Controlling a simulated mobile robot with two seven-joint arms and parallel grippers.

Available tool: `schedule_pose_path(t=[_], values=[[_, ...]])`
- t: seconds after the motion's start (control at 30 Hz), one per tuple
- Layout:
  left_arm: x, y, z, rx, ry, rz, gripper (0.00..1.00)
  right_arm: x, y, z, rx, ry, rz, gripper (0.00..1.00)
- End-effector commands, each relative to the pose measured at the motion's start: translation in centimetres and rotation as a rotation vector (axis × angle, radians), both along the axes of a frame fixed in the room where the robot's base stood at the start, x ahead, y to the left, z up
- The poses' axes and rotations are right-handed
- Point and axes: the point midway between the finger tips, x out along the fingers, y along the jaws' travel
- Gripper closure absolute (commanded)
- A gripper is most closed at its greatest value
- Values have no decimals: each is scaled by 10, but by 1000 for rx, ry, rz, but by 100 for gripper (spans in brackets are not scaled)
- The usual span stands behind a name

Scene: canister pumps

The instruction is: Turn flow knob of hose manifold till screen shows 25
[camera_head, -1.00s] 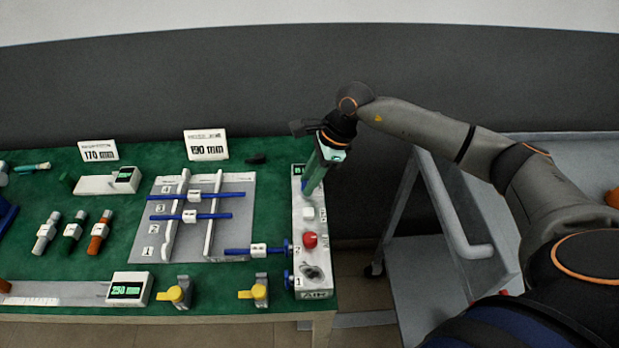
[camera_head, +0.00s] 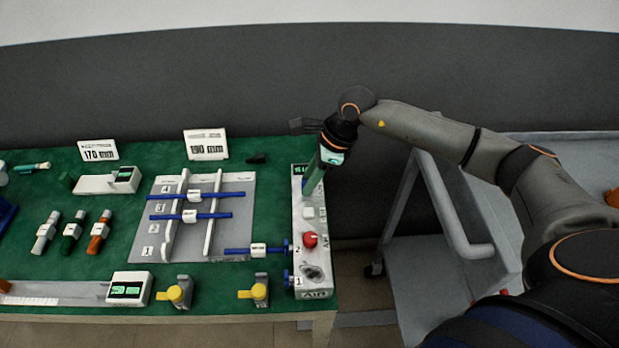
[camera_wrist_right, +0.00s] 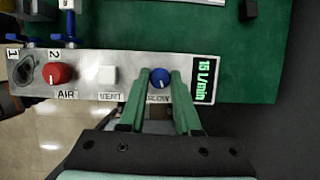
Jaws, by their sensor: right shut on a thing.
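The hose manifold (camera_head: 311,262) is a light grey panel along the right edge of the green table. In the right wrist view, the blue flow knob (camera_wrist_right: 159,77) sits between the green fingertips of my right gripper (camera_wrist_right: 161,80), which is shut on it. The knob's white mark points up in that view. The manifold screen (camera_wrist_right: 203,78) beside it reads 15 L/min in green. In the head view the right gripper (camera_head: 313,180) reaches down onto the far end of the manifold and hides the knob. My left gripper is not in view.
A red AIR knob (camera_head: 310,240) and a white VENT button (camera_head: 308,213) sit on the same manifold, nearer the front. A grey rack with blue hoses (camera_head: 195,215) stands to the left. A grey cart (camera_head: 430,290) stands to the right.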

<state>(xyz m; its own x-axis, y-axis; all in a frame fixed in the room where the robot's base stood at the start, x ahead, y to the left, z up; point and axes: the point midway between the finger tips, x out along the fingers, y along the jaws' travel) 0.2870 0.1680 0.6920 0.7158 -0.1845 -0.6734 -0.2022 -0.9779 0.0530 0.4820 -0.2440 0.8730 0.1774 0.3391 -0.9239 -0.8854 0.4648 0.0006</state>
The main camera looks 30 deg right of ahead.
Motion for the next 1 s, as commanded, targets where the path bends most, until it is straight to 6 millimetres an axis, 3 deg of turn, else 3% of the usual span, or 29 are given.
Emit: schedule_pose_path(t=[0.6, 1.0], values=[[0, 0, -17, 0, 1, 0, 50, -2, 3, -1, 1, -3, -557, 100], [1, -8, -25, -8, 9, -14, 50, -3, 4, -1, 1, -2, -810, 100]])
